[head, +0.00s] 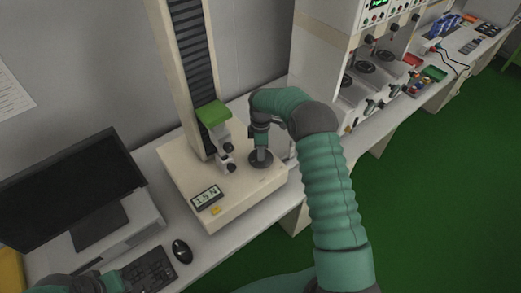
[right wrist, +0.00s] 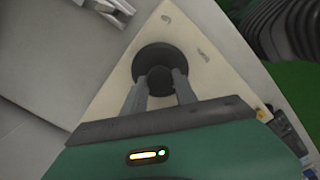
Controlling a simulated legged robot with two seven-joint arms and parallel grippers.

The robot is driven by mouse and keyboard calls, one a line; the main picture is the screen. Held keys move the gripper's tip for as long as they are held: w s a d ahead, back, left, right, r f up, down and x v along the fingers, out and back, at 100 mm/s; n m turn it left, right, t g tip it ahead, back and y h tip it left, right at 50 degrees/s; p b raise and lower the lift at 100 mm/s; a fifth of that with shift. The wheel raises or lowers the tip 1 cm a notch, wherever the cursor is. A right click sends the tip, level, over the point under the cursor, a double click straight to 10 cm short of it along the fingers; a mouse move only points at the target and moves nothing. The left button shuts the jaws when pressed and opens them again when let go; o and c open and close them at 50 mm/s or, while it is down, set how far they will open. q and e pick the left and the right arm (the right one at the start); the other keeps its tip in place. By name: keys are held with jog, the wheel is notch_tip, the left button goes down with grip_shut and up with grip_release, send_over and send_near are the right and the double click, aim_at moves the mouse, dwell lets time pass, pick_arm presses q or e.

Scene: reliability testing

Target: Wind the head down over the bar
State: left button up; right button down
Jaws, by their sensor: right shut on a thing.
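The test machine (head: 180,190) has a beige base and a tall column. Its green-topped head (head: 213,113) sits on the column, with pale clamp parts and dark knobs below it. I cannot make out a separate bar there. A black round knob (head: 262,160) stands on the base to the right of the clamp parts. My right gripper (head: 260,144) comes down on this knob and is shut on it. In the right wrist view, both grey fingers (right wrist: 159,90) lie on either side of the knob's dark middle (right wrist: 155,58). My left gripper is not clearly in view; only part of its arm shows at bottom left.
A small display (head: 206,197) is on the base front. A monitor (head: 68,185), keyboard (head: 150,272) and mouse (head: 181,251) stand to the left. A tall panel with dials (head: 366,67) stands close on the right of the machine. Green floor lies in front of the bench.

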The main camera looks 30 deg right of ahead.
jog(key=shift+w+d+r+n, duration=0.1)
jog(key=shift+w+r+n, duration=0.05)
jog(key=shift+n, duration=0.25)
jog(key=c, duration=1.3)
grip_release()
jog(key=o, duration=0.3)
jog(key=shift+o, duration=0.2)
jog(key=shift+f, duration=0.2)
jog(key=shift+r, duration=0.1)
notch_tip(320, 180, up, 17)
jog(key=b, duration=0.1)
jog(key=shift+f+b, duration=0.2)
jog(key=shift+b, duration=0.15)
jog(key=shift+d, duration=0.1)
